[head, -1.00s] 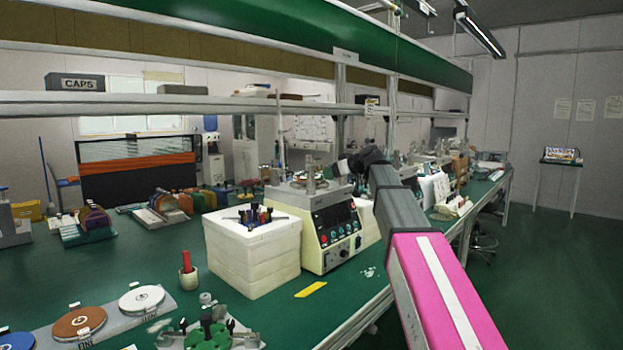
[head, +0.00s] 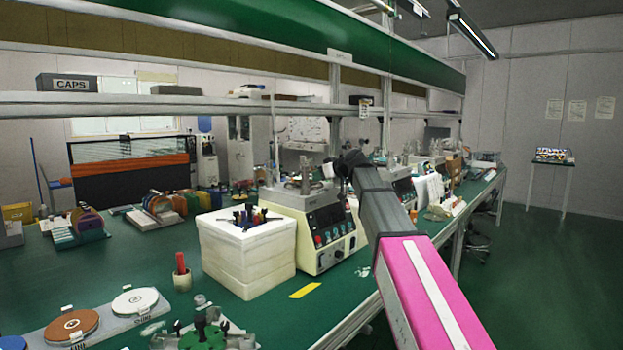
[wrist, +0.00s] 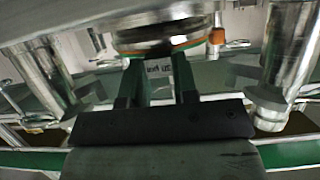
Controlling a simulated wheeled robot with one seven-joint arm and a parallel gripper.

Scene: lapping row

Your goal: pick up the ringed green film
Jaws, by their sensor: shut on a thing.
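In the wrist view, my gripper (wrist: 159,72) has its two dark fingers on either side of a small pale tab with printed marks. The tab appears to belong to the green film (wrist: 190,44), whose thin edge shows green and orange just beyond the fingertips, under a round metal plate. My gripper is shut on it. The ring is not clear from this edge-on angle. In the head view, my dark wrist end (head: 350,162) is at the lapping machine (head: 322,230); the fingers and the film are too small or hidden there.
Metal posts (wrist: 290,60) stand close on both sides of my gripper. A white foam box (head: 245,265) with tools stands left of the machine. A brown disc (head: 72,326) and a white disc (head: 134,301) lie at lower left. A shelf (head: 230,105) runs above the bench.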

